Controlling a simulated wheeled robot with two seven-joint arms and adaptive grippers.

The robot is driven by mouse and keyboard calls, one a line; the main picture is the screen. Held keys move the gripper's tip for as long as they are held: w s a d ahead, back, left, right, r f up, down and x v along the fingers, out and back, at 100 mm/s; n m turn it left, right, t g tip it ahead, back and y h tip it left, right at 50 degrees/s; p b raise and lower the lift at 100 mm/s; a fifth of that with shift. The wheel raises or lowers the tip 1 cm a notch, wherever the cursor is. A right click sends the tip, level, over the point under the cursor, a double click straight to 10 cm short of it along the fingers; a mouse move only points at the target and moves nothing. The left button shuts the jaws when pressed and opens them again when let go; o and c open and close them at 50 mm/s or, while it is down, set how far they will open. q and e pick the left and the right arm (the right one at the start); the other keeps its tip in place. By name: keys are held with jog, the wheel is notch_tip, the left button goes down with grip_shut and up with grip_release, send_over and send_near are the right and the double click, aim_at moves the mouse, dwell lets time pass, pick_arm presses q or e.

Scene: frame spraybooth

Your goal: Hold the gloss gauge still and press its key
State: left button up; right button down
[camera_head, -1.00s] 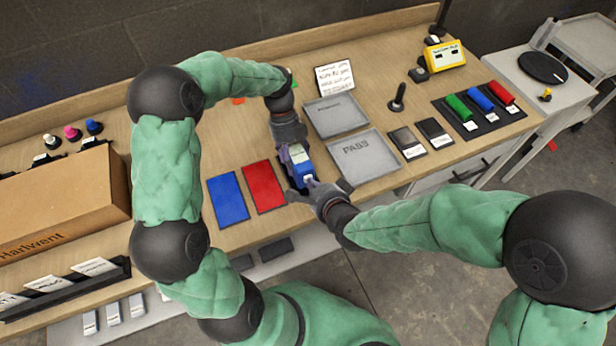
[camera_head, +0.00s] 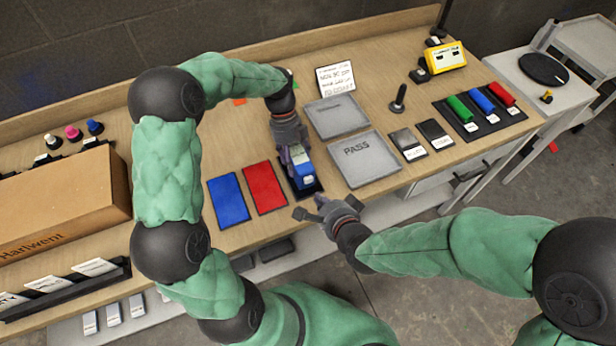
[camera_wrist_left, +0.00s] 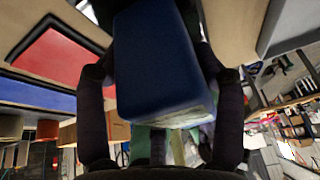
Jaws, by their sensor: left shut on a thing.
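The blue gloss gauge (camera_head: 303,178) with a pale top stands over a dark pad at the front of the bench, beside a red panel. My left gripper (camera_head: 296,155) is shut on it from behind and above. In the left wrist view the gauge (camera_wrist_left: 160,65) fills the space between the two dark fingers. My right gripper (camera_head: 310,208) is in front of the gauge, a little to its lower right and apart from it. The opening of its fingers is not clear. I cannot make out the key.
A red panel (camera_head: 265,187) and a blue panel (camera_head: 228,199) lie left of the gauge. A grey PASS tray (camera_head: 364,158) is close on its right, with another grey tray (camera_head: 337,117) behind. A cardboard box (camera_head: 62,205) stands at the left. Free room lies before the bench edge.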

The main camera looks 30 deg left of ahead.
pick_arm(q)
jog(key=shift+s+f, duration=0.15)
jog(key=o, duration=1.5)
jog(key=v, duration=1.2)
